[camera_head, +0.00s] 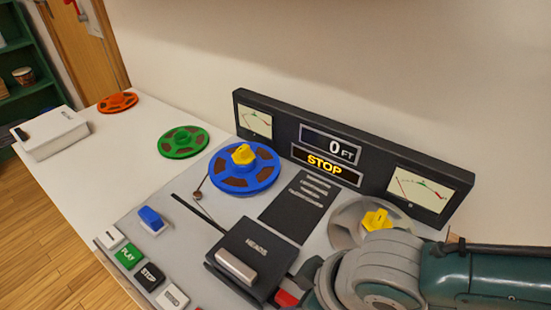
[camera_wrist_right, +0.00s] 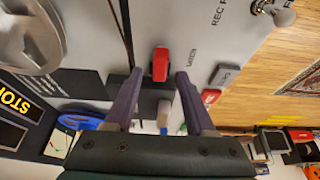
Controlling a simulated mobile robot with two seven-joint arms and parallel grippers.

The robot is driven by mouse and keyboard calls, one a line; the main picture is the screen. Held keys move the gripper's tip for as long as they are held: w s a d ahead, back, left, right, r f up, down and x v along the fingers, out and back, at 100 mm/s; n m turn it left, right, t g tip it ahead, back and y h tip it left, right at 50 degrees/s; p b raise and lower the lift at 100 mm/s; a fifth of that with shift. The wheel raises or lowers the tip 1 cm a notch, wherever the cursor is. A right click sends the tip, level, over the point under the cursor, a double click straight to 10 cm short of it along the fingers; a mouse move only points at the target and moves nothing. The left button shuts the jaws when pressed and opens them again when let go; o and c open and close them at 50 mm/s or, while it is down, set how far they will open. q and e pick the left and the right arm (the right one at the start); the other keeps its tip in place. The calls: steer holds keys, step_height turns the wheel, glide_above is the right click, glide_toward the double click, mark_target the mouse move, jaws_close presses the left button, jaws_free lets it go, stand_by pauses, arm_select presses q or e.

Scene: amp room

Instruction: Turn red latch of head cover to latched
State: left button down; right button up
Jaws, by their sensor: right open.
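The red latch (camera_head: 287,298) is at the lower right of the black head cover (camera_head: 257,243), which lies flat on the tape deck and is marked HEADS. In the right wrist view the red latch (camera_wrist_right: 160,63) stands on the light panel beside the word LATCH. My right gripper (camera_wrist_right: 159,78) is open, with one fingertip on either side of the latch and a gap visible on both sides. Whether the fingers touch it cannot be told. In the head view my right arm hides the gripper's fingers and part of the latch area. My left gripper is not in view.
A silver handle (camera_head: 236,265) is on the cover. Blue reel (camera_head: 262,178) and grey reel (camera_head: 345,226) carry yellow knobs. PLAY (camera_head: 128,256) and STOP (camera_head: 149,275) buttons line the front edge. A dark meter panel (camera_head: 285,140) stands behind. A red button (camera_wrist_right: 211,96) is near the gripper.

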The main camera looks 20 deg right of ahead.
steer(key=p+v, duration=0.2)
steer(key=v, duration=0.5)
steer(key=shift+r, duration=0.3)
steer(key=shift+s+d, duration=0.15)
